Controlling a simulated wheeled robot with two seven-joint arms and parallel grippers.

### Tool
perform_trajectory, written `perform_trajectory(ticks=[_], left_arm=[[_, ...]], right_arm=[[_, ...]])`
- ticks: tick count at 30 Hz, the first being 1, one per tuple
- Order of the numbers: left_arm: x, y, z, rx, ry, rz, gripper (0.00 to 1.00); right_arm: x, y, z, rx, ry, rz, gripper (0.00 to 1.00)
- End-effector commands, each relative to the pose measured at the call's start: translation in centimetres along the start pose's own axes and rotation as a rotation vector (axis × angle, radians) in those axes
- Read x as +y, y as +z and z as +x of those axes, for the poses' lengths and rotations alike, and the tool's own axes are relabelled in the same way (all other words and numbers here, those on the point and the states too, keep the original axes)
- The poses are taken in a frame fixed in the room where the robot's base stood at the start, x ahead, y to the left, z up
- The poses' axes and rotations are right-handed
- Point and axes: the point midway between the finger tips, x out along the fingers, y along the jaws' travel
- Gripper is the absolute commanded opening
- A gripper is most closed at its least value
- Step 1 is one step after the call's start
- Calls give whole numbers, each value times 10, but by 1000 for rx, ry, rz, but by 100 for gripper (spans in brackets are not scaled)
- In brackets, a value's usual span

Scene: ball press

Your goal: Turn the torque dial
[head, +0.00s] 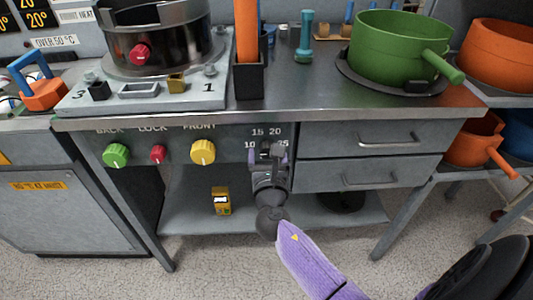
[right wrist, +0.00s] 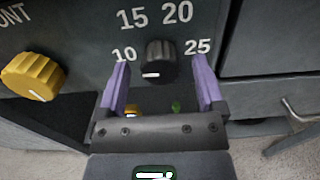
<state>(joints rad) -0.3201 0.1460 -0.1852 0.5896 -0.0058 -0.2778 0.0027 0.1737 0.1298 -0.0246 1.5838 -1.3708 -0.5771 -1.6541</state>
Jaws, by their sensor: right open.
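The torque dial (right wrist: 160,64) is a black knob on the grey front panel, ringed by the numbers 10, 15, 20 and 25. A white mark shows low on its face, toward the left. My right gripper (right wrist: 161,88) is open, with its purple fingers on either side of the dial in the right wrist view. In the head view my right gripper (head: 267,153) is in front of the numbered panel and mostly hides the dial. My left gripper is not in view.
Left of the dial are a yellow FRONT knob (head: 203,152), a red LOCK knob (head: 158,154) and a green BACK knob (head: 116,155). Drawers with handles (head: 388,140) lie to the right. A green pot (head: 398,48) and a black press (head: 158,40) stand on the bench.

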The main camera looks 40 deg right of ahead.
Motion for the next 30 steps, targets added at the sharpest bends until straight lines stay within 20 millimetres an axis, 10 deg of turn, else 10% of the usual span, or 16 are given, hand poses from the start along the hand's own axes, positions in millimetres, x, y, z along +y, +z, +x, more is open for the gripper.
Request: perform_trajectory(ticks=[11,24,30], left_arm=[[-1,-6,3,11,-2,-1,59],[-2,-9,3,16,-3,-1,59],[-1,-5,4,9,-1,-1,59]], right_arm=[[0,0,12,1,0,0,87],[0,0,12,1,-1,0,0],[0,0,12,1,-1,11,0]])
